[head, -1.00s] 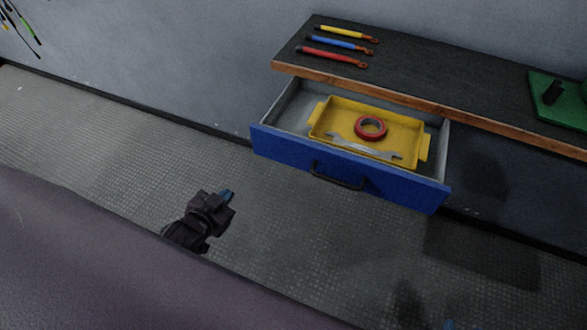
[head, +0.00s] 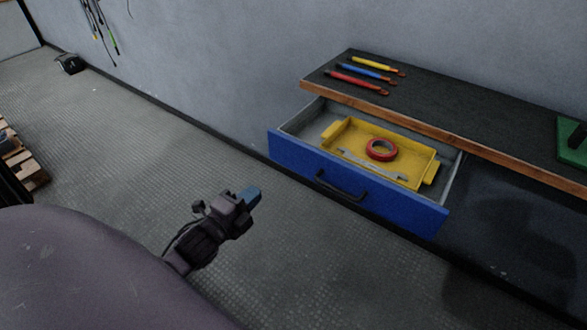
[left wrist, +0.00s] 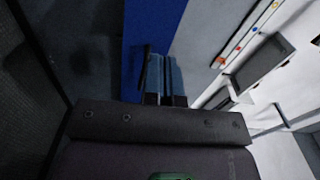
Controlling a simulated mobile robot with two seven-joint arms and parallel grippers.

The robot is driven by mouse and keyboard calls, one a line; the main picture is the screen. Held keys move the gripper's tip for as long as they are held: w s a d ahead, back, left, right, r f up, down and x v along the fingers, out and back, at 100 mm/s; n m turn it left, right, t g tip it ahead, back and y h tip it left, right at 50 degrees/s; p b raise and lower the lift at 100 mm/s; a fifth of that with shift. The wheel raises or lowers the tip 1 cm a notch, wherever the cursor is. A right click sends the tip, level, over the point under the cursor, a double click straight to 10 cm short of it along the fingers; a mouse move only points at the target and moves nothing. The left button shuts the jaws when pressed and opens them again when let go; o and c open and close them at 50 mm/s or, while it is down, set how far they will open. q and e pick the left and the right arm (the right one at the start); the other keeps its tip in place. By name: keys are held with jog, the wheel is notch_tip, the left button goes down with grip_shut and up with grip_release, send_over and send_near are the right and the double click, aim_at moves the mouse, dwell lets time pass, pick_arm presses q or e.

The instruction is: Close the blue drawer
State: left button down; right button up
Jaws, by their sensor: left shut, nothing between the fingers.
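The blue drawer (head: 405,208) is pulled out from under the dark worktop. Its front has a black bar handle (head: 340,187). A yellow tray (head: 410,155) in it holds a red tape roll (head: 382,150) and a wrench (head: 370,165). My left gripper (head: 252,194) is shut and empty, in front of the drawer and left of the handle, apart from both in the head view. In the left wrist view its closed fingers (left wrist: 166,80) point toward the blue front (left wrist: 148,25). My right gripper is not in view.
The worktop (head: 450,105) carries red, blue and yellow-handled tools (head: 365,75) and a green object (head: 572,140) at the right. A pallet (head: 20,165) lies at the far left. The floor in front of the drawer is clear.

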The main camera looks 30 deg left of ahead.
pick_arm(q)
jog(key=m, duration=0.1)
jog(key=b, duration=0.1)
send_near(293, 156)
jog(key=w, duration=0.6)
jog(key=shift+d, duration=0.15)
jog(key=shift+w, duration=0.75)
